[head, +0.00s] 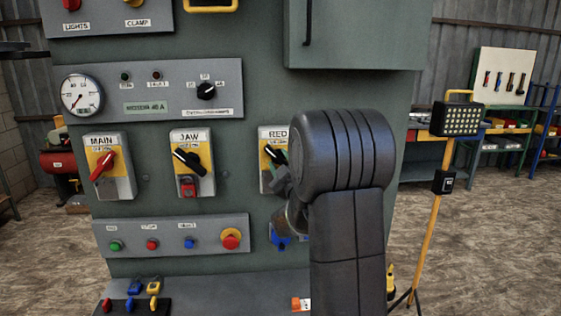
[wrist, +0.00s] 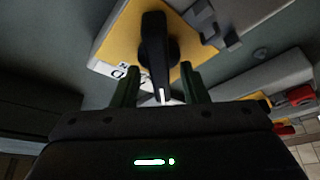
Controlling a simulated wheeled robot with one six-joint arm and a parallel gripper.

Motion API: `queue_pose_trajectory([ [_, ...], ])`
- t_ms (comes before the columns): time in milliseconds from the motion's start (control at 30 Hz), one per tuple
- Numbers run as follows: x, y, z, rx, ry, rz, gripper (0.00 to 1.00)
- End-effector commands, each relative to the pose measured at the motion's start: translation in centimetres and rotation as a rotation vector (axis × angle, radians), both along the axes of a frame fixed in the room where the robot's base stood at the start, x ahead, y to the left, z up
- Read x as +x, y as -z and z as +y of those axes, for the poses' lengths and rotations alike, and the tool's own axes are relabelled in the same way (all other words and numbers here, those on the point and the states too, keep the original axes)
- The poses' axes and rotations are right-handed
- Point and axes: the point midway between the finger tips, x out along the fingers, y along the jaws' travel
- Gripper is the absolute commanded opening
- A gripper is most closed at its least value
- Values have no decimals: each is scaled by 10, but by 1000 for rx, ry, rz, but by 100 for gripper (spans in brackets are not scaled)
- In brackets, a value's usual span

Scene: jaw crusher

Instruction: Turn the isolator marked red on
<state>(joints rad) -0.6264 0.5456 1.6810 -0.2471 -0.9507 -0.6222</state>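The isolator marked RED (head: 265,172) is a grey box with a yellow plate on the green cabinet, right of the JAW isolator. My arm hides its right part in the head view. Its black handle (wrist: 155,38) stands out from the yellow plate (wrist: 112,42) in the wrist view, with a white mark at its end. My gripper (wrist: 159,88) has its two green fingers on either side of the handle, with narrow gaps showing; it is open. A white label beside the handle is only partly readable. In the head view the fingers are mostly hidden by my wrist.
The MAIN isolator (head: 122,182) with a red handle and the JAW isolator (head: 205,174) with a black handle and red padlock are to the left. A button panel (head: 170,234) is below. A yellow lamp stand (head: 436,225) stands right of the cabinet.

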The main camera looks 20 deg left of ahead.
Motion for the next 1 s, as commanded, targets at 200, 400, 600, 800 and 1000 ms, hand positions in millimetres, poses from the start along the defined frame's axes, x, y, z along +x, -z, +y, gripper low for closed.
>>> queue_pose_trajectory([
  [200,0,0,0,0,0,0,26],
  [400,0,0,0,0,0,0,0],
  [600,0,2,0,10,0,6,0],
  [800,-1,5,0,62,-1,36,0],
  [1000,-1,8,0,165,-2,97,0],
])
